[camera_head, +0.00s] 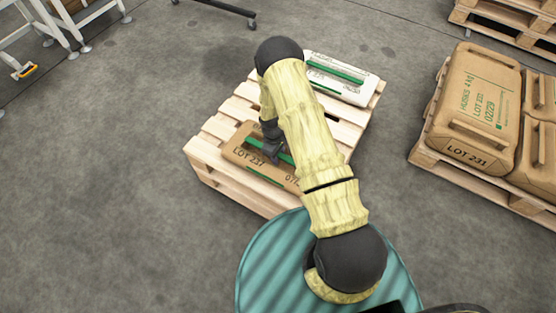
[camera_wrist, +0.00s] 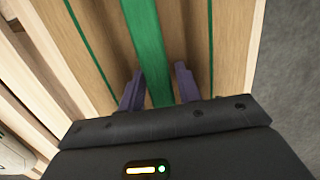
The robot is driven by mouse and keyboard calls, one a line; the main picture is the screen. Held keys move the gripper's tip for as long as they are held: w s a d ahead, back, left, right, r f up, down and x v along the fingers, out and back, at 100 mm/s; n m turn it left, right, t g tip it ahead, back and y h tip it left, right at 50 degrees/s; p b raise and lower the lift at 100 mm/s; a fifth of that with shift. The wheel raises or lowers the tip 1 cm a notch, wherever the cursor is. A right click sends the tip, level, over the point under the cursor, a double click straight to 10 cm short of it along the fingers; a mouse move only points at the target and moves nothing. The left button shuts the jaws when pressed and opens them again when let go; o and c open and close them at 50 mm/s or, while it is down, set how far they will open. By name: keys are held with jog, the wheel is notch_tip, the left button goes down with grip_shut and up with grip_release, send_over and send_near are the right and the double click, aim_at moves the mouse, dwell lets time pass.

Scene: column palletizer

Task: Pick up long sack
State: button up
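A brown sack (camera_head: 241,153) with green stripes and "LOT 237" print lies on the near part of a wooden pallet; my arm covers part of it. It fills the middle of the wrist view (camera_wrist: 105,40), where a green handle strip (camera_wrist: 147,45) runs along it. My gripper (camera_head: 272,157) is low over this sack. In the wrist view my gripper (camera_wrist: 160,72) has its two fingers apart, one on each side of the green strip, with a gap at the right finger. Whether the fingertips touch the sack is unclear.
The pallet (camera_head: 207,158) also bears a white sack (camera_head: 345,84) with a green handle at its back. Another pallet (camera_head: 440,165) at right holds several brown sacks (camera_head: 480,105). A teal ribbed round surface (camera_head: 262,262) lies below. Grey floor is free at left.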

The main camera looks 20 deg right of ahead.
jog(key=shift+c, duration=0.2)
dwell(0.3)
grip_shut()
dwell(1.2)
jog(key=shift+w+r, duration=0.1)
jog(key=shift+r, duration=0.05)
